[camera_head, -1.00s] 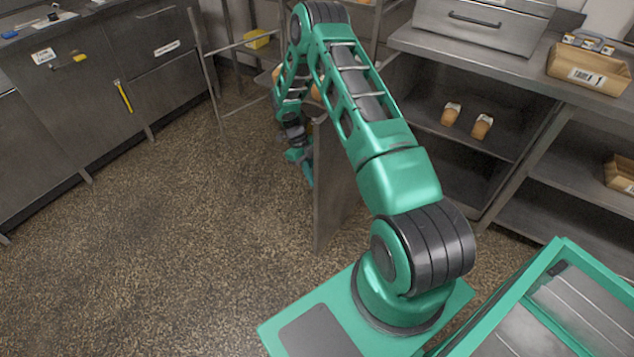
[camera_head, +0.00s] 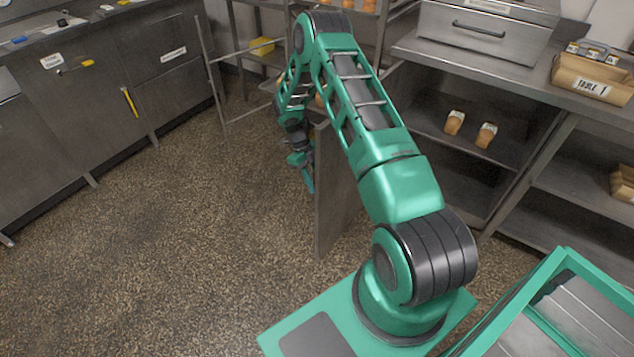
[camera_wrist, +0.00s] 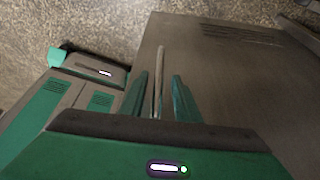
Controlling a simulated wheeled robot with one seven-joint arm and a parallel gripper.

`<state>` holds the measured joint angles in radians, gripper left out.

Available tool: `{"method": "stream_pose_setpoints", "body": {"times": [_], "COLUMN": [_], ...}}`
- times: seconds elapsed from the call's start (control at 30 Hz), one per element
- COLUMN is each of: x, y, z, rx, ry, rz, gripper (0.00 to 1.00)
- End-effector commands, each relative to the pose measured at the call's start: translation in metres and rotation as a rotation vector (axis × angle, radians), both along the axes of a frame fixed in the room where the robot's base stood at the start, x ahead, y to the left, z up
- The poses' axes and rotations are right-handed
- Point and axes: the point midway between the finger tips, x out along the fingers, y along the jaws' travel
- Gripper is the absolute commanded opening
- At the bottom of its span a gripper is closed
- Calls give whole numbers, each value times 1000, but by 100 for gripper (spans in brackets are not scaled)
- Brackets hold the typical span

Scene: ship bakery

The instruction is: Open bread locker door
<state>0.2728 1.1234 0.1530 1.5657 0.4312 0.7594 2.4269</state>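The bread locker door (camera_head: 337,190) is a grey metal panel standing swung out from the locker (camera_head: 400,85), seen nearly edge-on in the head view. Two loaves (camera_head: 454,122) show on a shelf inside the open locker. In the wrist view the door's flat face (camera_wrist: 225,85) fills the right side, with vent slots near its far end. A thin bar handle (camera_wrist: 159,75) stands between the two fingers of my gripper (camera_wrist: 160,98). The fingers are apart, with a gap on each side of the handle. In the head view my gripper (camera_head: 305,172) is small, just left of the door.
Grey cabinets (camera_head: 90,100) line the left side. An open metal rack (camera_head: 225,95) stands at the back. Speckled floor (camera_head: 180,240) is clear left of the door.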

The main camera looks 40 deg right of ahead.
Motion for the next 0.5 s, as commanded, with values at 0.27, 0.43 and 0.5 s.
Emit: {"method": "stream_pose_setpoints", "body": {"times": [0.27,0.43,0.5], "x": [20,32,36], "y": [4,7,8], "z": [42,69,78], "rx": [-2,-2,-2], "ry": [-5,-4,-4], "rz": [0,0,0], "gripper": [29,29,29]}}
